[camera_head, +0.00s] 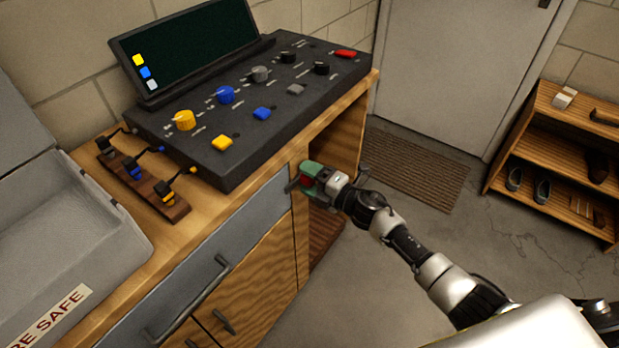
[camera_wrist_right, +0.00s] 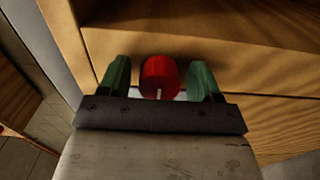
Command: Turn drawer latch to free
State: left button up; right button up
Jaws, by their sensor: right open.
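The drawer latch is a red round knob (camera_wrist_right: 160,77) with a white mark, on the wooden front of the workbench. In the head view the red knob (camera_head: 306,181) is partly hidden by my right gripper (camera_head: 305,177). In the right wrist view the green fingers of my right gripper (camera_wrist_right: 160,78) stand open, one on each side of the knob. A small gap shows on both sides. The drawer (camera_head: 255,215) has a grey front with a dark bar handle (camera_head: 190,300) and looks closed. My left gripper is not in view.
A dark control console (camera_head: 250,110) with knobs, buttons and a screen stands on the bench top. A wooden strip with small levers (camera_head: 140,183) lies beside it. A grey case (camera_head: 75,225) is at the left.

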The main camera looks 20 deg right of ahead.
jog(key=c, duration=0.9)
jog(key=m+p, duration=0.2)
jog(key=m, duration=0.2)
jog(key=shift+r+p, duration=0.1)
jog(key=shift+p, duration=0.3)
jog(key=m+p, duration=0.2)
jog(key=m, duration=0.2)
jog(key=shift+m, duration=0.3)
jog(key=m+p, duration=0.1)
jog(key=m, duration=0.3)
jog(key=shift+m+p, duration=0.3)
jog(key=shift+p, duration=0.1)
jog(key=shift+m+p, duration=0.4)
jog(key=shift+m, duration=1.9)
